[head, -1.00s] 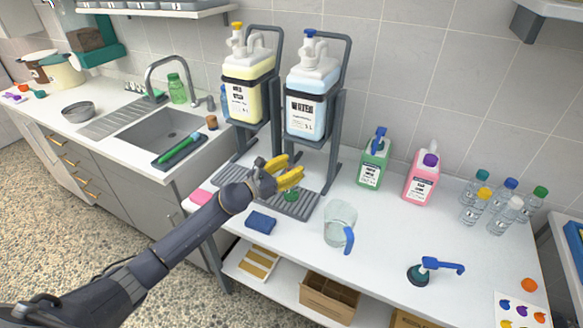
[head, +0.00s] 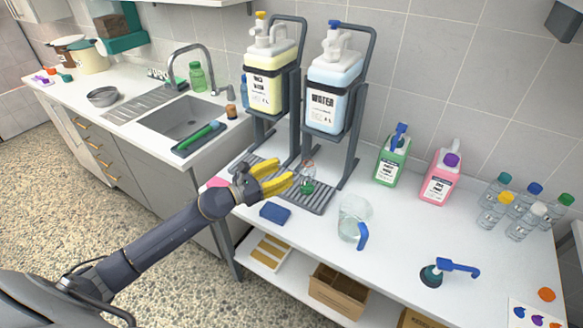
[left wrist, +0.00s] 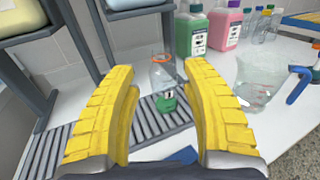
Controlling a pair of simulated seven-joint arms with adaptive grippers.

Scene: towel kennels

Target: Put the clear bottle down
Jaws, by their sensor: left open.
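In the left wrist view the bottle (left wrist: 163,76) shows beyond the gap between the two yellow fingers (left wrist: 160,66), with nothing held. My right gripper is not in view.
Yellow (head: 270,72) and blue (head: 332,80) dispensers hang on dark frames behind the tray. Green and pink bottles and several water bottles stand right.

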